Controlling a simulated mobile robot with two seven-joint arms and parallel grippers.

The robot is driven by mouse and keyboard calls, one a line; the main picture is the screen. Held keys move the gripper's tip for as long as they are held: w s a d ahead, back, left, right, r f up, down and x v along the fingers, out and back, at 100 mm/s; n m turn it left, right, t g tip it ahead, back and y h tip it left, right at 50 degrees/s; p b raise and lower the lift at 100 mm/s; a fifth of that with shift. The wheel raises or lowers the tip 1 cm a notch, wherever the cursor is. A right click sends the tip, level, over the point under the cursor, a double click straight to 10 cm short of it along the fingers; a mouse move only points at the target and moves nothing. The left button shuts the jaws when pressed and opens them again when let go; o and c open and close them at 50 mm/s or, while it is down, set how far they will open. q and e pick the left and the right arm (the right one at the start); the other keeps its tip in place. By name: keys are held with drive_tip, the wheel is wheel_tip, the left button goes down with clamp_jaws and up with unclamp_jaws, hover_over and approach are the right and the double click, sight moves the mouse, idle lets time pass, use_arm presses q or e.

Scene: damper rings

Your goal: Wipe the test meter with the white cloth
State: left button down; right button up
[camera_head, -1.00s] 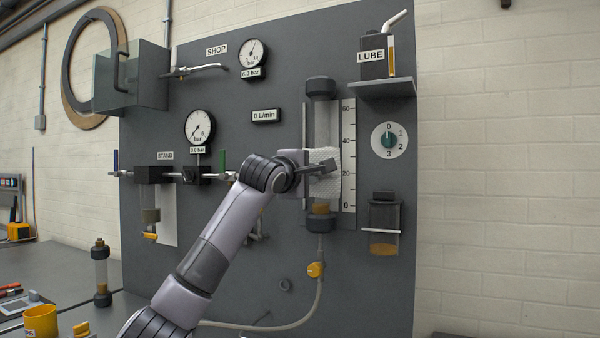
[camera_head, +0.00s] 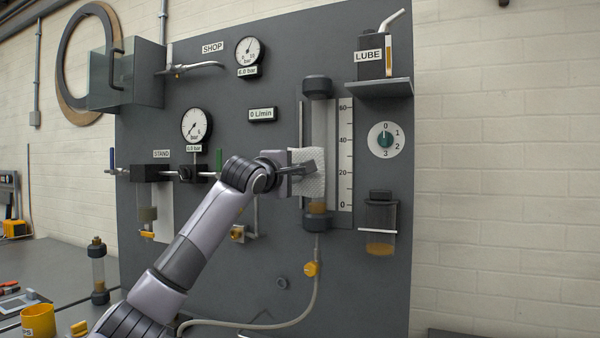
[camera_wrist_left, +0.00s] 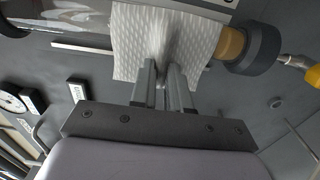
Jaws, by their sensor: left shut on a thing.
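The test meter (camera_head: 319,118) is an upright clear tube with dark end caps and a 0 to 60 scale (camera_head: 345,150) on its right, mounted on a grey panel. Amber material shows near its bottom. My left gripper (camera_head: 309,168) is shut on the white cloth (camera_head: 309,184), a textured, quilted piece. The cloth lies over the lower part of the tube and seems to touch it. In the left wrist view the gripper (camera_wrist_left: 162,88) pinches the cloth (camera_wrist_left: 165,40) in front of the tube, beside the amber section (camera_wrist_left: 230,43). My right gripper is not in view.
A lube bottle (camera_head: 372,66) on a shelf, a 0–3 dial (camera_head: 386,140) and an amber-bottomed jar (camera_head: 381,228) are right of the meter. Gauges (camera_head: 196,126) and valve pipes are to its left. A hose with a yellow fitting (camera_head: 311,269) hangs below. A yellow cup (camera_head: 38,320) stands lower left.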

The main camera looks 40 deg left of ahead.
use_arm(q)
drive_tip(key=shift+w+d+r+p, duration=0.1)
drive_tip(key=shift+w+d+p, duration=0.25)
drive_tip(key=shift+d, duration=0.65)
drive_tip(key=shift+w+d+r+p, duration=0.1)
drive_tip(key=shift+w+d+p, duration=0.15)
drive_tip(key=shift+d, duration=0.75)
drive_tip(key=a, duration=0.2)
drive_tip(key=s+a, duration=0.1)
drive_tip(key=a, duration=0.1)
drive_tip(key=shift+p, duration=0.3)
drive_tip(key=shift+b+v, duration=1.6)
drive_tip(key=shift+v, duration=1.4)
